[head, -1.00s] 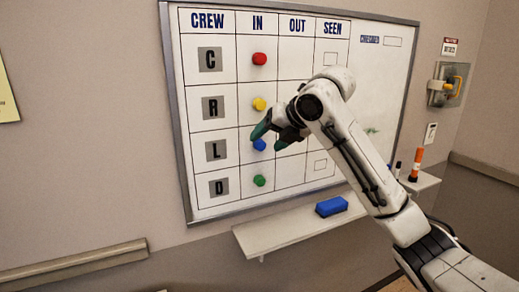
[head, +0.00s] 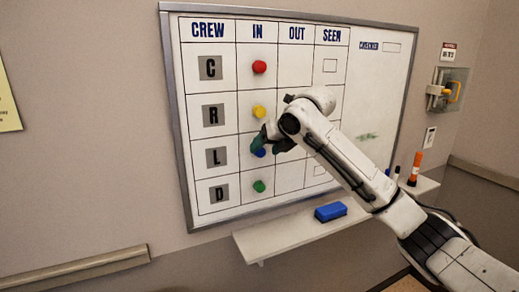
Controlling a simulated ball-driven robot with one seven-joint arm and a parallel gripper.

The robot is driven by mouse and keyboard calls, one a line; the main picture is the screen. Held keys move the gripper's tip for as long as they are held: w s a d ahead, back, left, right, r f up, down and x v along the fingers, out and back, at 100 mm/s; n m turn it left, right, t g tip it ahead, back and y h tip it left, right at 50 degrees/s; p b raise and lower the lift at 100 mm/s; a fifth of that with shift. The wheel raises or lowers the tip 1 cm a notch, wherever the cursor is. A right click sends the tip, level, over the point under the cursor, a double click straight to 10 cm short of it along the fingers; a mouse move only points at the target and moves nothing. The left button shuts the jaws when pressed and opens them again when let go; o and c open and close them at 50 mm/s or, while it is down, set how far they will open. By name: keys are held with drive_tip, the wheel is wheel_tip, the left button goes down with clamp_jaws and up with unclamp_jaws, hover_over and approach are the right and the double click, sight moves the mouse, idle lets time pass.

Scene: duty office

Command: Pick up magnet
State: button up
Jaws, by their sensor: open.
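The whiteboard (head: 297,185) carries a crew grid with rows C, R, L and D and columns IN, OUT and SEEN. Round magnets sit in the IN column: red (head: 259,67) in row C, yellow (head: 258,111) in row R, blue (head: 261,153) in row L and green (head: 259,186) in row D. My gripper (head: 263,146) is open at the blue magnet, with its dark fingers partly covering it. I cannot tell whether the fingers touch the magnet or the board.
A shelf (head: 285,238) below the board holds a blue eraser (head: 330,212) and, at the right, an orange marker (head: 415,169) and a dark marker (head: 397,173). A wall rail (head: 75,268) runs at lower left.

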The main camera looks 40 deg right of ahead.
sight(260, 152)
drive_tip(key=shift+x, duration=1.25)
drive_tip(key=shift+c, duration=0.4)
clamp_jaws()
